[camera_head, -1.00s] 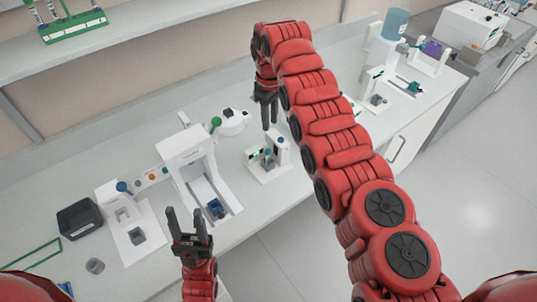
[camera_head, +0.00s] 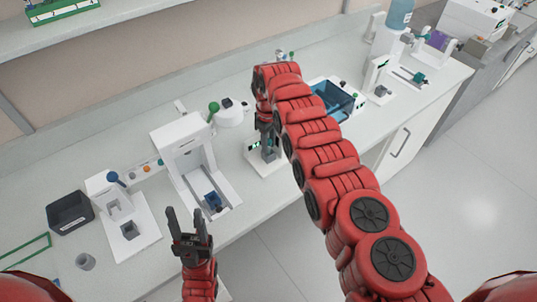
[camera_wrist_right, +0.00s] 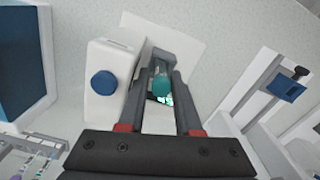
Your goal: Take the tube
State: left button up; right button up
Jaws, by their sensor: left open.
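The tube (camera_wrist_right: 161,85) shows a teal top in the right wrist view, standing in a small white device with a grey bracket. My right gripper (camera_wrist_right: 161,82) has its two grey fingers on either side of the tube, with a narrow gap visible. In the head view my right gripper (camera_head: 268,146) points down at the white device (camera_head: 263,167) and hides the tube there. My left gripper (camera_head: 186,214) is open and empty, near the counter's front edge and in front of a white machine (camera_head: 178,137).
A blue knob (camera_wrist_right: 103,83) stands close beside my right fingers. A white stand (camera_head: 134,218) and a dark box (camera_head: 71,210) are at the left. A grey cup (camera_head: 85,261) stands near the front edge.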

jog(key=shift+s+r, duration=0.1)
grip_shut()
jog(key=shift+r, duration=0.1)
notch_tip(320, 180, up, 5)
jog(key=p, duration=0.4)
notch_tip(320, 180, up, 4)
jog(key=shift+r+p, duration=0.1)
jog(key=shift+p, duration=0.5)
jog(key=shift+r, duration=0.35)
jog(key=shift+f, duration=0.1)
